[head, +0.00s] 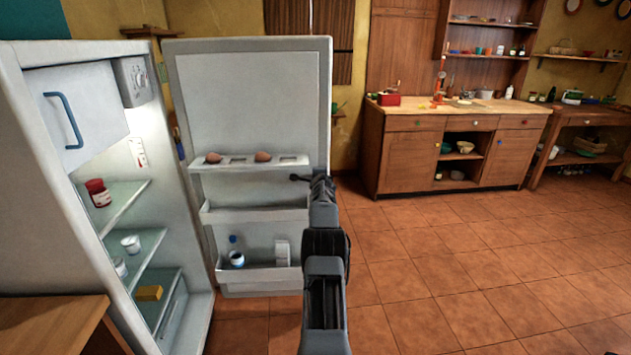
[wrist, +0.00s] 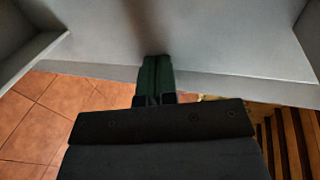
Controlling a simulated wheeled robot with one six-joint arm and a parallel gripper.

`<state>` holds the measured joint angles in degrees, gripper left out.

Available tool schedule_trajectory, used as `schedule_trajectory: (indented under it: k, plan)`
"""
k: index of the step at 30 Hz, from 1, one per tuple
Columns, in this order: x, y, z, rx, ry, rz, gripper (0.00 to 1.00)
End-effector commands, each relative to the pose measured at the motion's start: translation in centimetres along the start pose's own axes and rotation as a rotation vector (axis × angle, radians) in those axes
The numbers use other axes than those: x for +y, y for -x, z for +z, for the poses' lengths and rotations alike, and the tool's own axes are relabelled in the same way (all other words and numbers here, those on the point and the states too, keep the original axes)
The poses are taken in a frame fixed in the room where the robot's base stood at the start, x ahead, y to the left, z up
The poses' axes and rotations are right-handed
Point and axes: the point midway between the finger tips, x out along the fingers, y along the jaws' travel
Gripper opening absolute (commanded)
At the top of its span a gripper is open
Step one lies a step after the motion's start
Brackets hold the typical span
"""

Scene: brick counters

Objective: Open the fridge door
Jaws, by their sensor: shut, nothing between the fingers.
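The fridge (head: 50,190) stands at the left in the head view with its inside lit and showing. Its door (head: 250,100) is swung wide open, with its inner face and shelves toward me. My gripper (head: 300,178) is in front of the door's inner face, near its right edge, by the egg shelf. In the wrist view my gripper (wrist: 155,65) is shut and empty, with its fingertips at the pale door panel (wrist: 210,40). I cannot tell whether they touch it. The door's outer handle is not in view.
The door shelves hold eggs (head: 262,156) and a small jar (head: 237,259). Fridge shelves hold a red jar (head: 98,193) and a yellow block (head: 149,293). A wooden table (head: 50,325) stands at the front left. A wooden counter (head: 405,160) stands behind. Tiled floor at the right is clear.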

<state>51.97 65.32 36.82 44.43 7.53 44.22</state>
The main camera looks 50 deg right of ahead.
Motion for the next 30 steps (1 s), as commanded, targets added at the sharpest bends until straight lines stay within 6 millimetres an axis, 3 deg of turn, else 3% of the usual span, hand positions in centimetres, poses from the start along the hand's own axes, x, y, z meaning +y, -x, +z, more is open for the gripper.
schedule_trajectory:
  k: [9,22,30]
  plan:
    - [0.0,-0.1,-1.2,0.005,0.000,0.000,0.00]
    - [0.2,0.0,-1.1,0.004,0.000,-0.001,0.00]
    - [1.3,1.4,-1.8,0.016,-0.003,-0.002,0.00]
